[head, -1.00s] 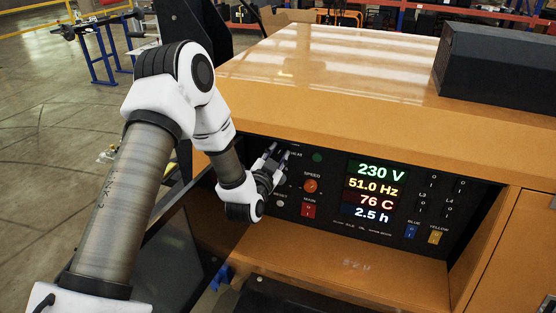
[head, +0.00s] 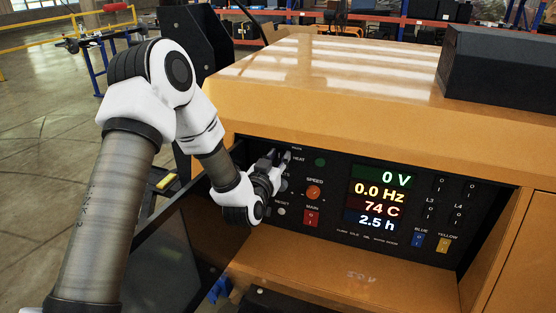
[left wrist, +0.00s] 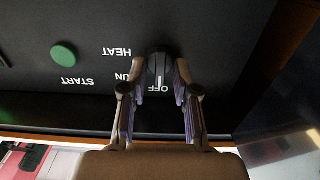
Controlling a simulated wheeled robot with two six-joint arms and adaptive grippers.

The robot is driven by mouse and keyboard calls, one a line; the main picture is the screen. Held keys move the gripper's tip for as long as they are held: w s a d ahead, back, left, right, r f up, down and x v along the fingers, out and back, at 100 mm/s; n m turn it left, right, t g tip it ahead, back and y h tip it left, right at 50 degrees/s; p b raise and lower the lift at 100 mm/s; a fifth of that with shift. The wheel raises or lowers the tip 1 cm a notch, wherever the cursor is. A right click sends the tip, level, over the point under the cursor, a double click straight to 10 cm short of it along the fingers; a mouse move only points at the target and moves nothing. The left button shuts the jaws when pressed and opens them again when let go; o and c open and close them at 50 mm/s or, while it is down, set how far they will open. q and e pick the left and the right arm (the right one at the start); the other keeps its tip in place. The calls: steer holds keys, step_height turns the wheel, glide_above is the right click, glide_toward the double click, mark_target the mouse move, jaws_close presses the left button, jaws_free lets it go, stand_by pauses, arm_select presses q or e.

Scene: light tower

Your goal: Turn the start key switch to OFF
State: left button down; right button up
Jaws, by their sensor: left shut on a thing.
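The start key switch (left wrist: 160,66) is a dark knob on the black control panel (head: 335,222). In the left wrist view, its white mark points at the OFF label, away from RUN and HEAT. My left gripper (head: 278,158) is at the upper left of the panel. In the left wrist view, its fingers (left wrist: 159,74) are on both sides of the knob, shut on it. In the head view the gripper hides the switch. My right gripper is out of view.
A green START button (left wrist: 64,55) is beside the switch. The display (head: 381,197) reads 0 V, 0.0 Hz, 74 C, 2.5 h. A dark open door (head: 175,240) lies under my left arm.

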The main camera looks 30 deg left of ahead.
arm_select(q)
steer(key=c, duration=1.2)
jaws_free()
steer(key=shift+c, duration=0.2)
steer(key=shift+w, duration=0.15)
steer(key=shift+f, duration=0.1)
steer(key=v, duration=1.2)
steer(key=shift+a, duration=0.1)
